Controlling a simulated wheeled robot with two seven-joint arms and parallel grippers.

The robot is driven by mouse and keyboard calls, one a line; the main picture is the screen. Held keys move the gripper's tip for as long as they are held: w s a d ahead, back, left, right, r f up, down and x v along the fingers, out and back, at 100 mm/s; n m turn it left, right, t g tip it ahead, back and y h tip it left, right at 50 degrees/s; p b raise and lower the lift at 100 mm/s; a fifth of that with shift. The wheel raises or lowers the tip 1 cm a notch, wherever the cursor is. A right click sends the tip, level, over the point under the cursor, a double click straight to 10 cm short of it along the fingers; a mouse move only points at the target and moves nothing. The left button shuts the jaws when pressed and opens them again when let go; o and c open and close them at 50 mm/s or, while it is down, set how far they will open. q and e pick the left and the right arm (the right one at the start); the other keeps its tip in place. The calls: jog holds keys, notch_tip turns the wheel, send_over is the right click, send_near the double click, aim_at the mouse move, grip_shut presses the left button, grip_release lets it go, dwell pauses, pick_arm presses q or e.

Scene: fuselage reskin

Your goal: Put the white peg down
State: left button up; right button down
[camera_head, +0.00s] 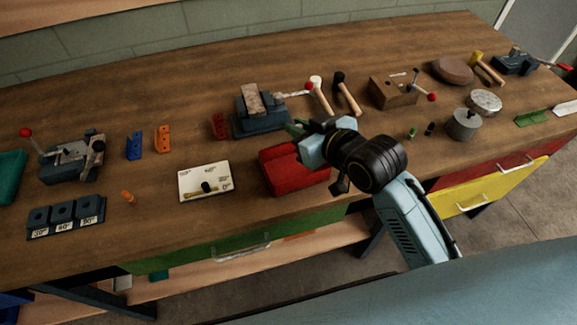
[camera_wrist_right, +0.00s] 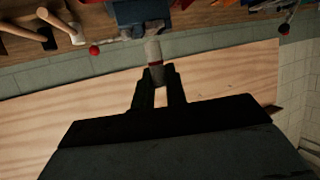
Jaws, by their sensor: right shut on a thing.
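My right gripper (camera_head: 305,132) reaches in from the lower right and hangs over the bench, above the back of the red block (camera_head: 290,176). In the right wrist view the right gripper (camera_wrist_right: 157,74) is shut on a pale, greyish peg (camera_wrist_right: 153,48), which sticks out beyond the fingertips. This looks like the white peg; it looks dull in the shade. In the head view the peg cannot be made out behind the hand. In the wrist view a dark blue fixture (camera_wrist_right: 138,12) lies just past the peg's far end; whether they touch is unclear. My left gripper is out of view.
A dark blue vise (camera_head: 262,122) with a grey block stands behind the red block. Mallets (camera_head: 320,97) lie further right. A white gauge plate (camera_head: 206,181) and three labelled blocks (camera_head: 66,217) are left. Bare wood (camera_head: 180,90) lies at the back left.

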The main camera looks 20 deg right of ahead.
jog(key=n+y, duration=0.1)
jog(key=n+g+y, duration=0.2)
jog(key=y, duration=0.1)
send_over(295, 170)
notch_tip(295, 170, down, 9)
jog(key=shift+f, duration=0.15)
dwell(0.3)
jog(key=shift+f+h+b, duration=0.3)
jog(key=shift+f+b, duration=0.15)
jog(key=shift+f, duration=0.15)
jog(key=c, duration=1.4)
grip_release()
jog(key=shift+c, duration=0.2)
jog(key=shift+r, duration=0.1)
